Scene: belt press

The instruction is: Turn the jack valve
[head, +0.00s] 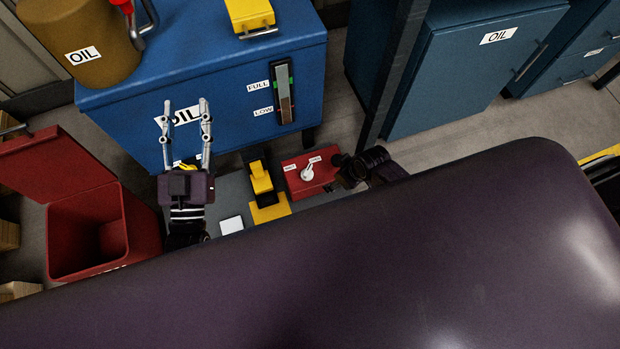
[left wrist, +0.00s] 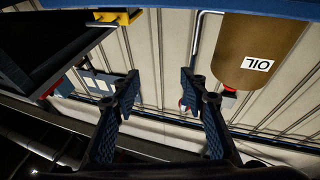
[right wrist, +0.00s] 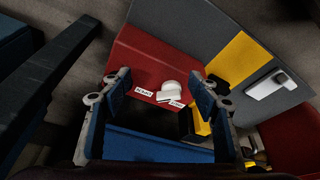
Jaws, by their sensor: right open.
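The jack valve is a white knob (head: 307,172) on top of a red box (head: 322,178); two small white labels lie beside it, too small to read surely. In the right wrist view the white knob (right wrist: 172,91) shows between my fingers, beyond the tips. My right gripper (right wrist: 160,92) is open, with nothing between its fingers; in the head view it is dark and partly hidden, just right of the red box. My left gripper (head: 186,106) is open and empty, pointing up in front of the blue oil tank, away from the valve.
The blue oil tank (head: 225,75) stands behind, with a brown oil drum (head: 85,35) on top. A yellow lever part (head: 261,177) sits left of the red box on a grey plate. An open red bin (head: 128,235) stands at left. A large dark rounded surface (head: 330,280) fills the foreground.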

